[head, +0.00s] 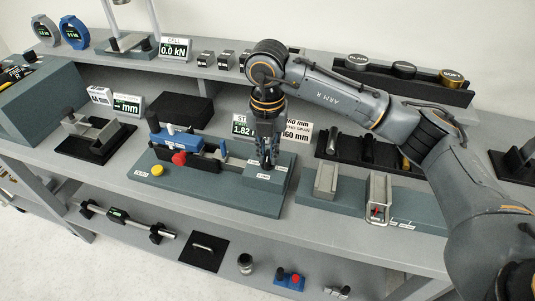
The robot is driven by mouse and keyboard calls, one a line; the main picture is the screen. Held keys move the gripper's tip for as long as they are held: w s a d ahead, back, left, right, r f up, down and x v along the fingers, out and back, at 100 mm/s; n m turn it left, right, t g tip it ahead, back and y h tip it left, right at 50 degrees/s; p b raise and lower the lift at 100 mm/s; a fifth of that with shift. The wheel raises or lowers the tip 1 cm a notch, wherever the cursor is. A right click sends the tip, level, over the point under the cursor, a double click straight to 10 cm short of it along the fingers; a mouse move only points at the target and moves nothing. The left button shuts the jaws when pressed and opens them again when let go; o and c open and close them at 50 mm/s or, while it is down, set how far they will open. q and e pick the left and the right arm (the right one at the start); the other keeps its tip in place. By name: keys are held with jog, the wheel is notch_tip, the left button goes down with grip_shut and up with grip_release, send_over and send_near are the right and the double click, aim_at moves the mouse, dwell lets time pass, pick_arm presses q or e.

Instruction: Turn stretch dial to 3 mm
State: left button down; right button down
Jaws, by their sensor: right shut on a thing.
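My right gripper (267,163) points straight down over the raised block (262,178) at the right end of a teal test stand (215,190). It is shut on the stretch dial, which the fingers hide. Behind it a display (241,129) reads about 1.82, partly covered by my arm. On the stand are a blue clamp part (178,139), a red knob (179,158) and a yellow button (157,170). My left gripper is not in view.
A bench sign (298,132) stands just right of the gripper. A black rack (368,150) and a grey fixture (378,196) lie to the right. An upper shelf holds a 0.0 kN display (175,49). A lower shelf holds several tools.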

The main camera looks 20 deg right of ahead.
jog(key=m, duration=0.4)
jog(key=shift+w+m+b, duration=0.1)
jog(key=shift+m+b, duration=0.25)
jog(key=shift+m, duration=0.05)
jog(key=m, duration=0.3)
jog(key=shift+r+m, duration=0.1)
jog(key=shift+m, duration=0.2)
jog(key=m, duration=0.4)
jog(key=shift+r+m, duration=0.1)
jog(key=shift+m, duration=1.1)
jog(key=shift+r+m+p, duration=0.1)
jog(key=shift+m+p, duration=0.3)
jog(key=shift+p, duration=0.2)
jog(key=m+p, duration=0.3)
jog(key=p, duration=0.5)
jog(key=shift+r+m, duration=0.1)
jog(key=shift+m, duration=0.2)
jog(key=shift+f+m+p, duration=0.2)
jog(key=shift+m+p, duration=0.1)
jog(key=shift+p, duration=0.8)
jog(key=shift+f, duration=0.1)
